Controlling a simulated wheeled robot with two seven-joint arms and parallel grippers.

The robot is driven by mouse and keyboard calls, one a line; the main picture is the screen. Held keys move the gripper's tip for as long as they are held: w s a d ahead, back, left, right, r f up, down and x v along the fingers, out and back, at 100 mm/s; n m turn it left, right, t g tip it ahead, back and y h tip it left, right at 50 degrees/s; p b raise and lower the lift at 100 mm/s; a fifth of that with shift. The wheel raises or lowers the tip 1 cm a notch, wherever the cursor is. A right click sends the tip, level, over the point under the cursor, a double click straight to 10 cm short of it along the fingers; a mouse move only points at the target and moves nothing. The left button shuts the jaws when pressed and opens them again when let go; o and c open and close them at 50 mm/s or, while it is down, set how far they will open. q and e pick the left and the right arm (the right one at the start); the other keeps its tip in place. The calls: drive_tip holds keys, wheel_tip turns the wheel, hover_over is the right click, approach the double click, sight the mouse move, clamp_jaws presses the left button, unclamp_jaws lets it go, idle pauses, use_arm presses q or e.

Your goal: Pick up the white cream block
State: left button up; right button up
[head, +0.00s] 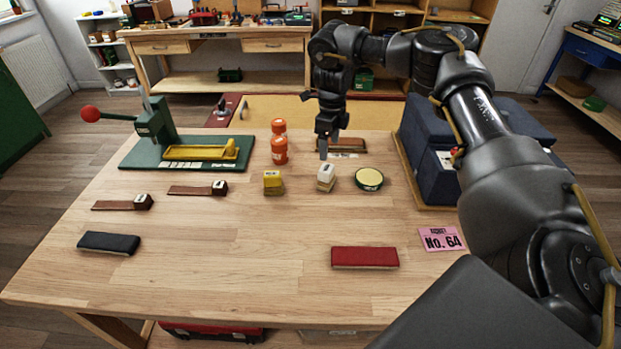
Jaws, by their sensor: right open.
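The white cream block (326,172) stands on the wooden table, a small block with a white upper part and a tan lower part. My right gripper (323,154) is open and empty, pointing down just above and behind the block. Its fingertips look close to the block's top, but I cannot tell the exact gap. My left gripper is not in the head view.
A yellow block (273,182) stands left of the white block, and a round green-rimmed tin (369,179) right of it. Orange bottles (279,150) stand behind. A green press (185,151) is at left, a blue box (430,150) at right. The front middle of the table (240,250) is clear.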

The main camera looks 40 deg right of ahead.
sight(327, 168)
drive_tip(key=shift+w+d, duration=0.1)
drive_tip(key=shift+d, duration=0.15)
drive_tip(key=shift+d+r, duration=0.1)
drive_tip(key=shift+s+a+f, duration=0.15)
drive_tip(key=shift+f, duration=0.3)
drive_tip(key=shift+s+a+f, duration=0.1)
drive_tip(key=shift+f, duration=0.35)
drive_tip(key=f, duration=0.1)
drive_tip(key=f+b, duration=0.1)
drive_tip(key=shift+w+a+f, duration=0.15)
drive_tip(key=shift+w+f, duration=0.1)
drive_tip(key=shift+f, duration=0.1)
drive_tip(key=shift+w+f, duration=0.1)
drive_tip(key=shift+f, duration=0.6)
wheel_tip(327, 168, down, 4)
drive_tip(key=shift+w+f+p, duration=0.1)
drive_tip(key=shift+f+p, duration=0.05)
drive_tip(key=shift+p, duration=0.3)
drive_tip(key=shift+f, duration=0.2)
drive_tip(key=shift+c, duration=1.7)
drive_tip(key=c, duration=0.8)
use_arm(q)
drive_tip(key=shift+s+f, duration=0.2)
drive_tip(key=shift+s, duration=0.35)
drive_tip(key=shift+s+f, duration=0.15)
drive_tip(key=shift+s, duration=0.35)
use_arm(e)
drive_tip(key=shift+c, duration=0.2)
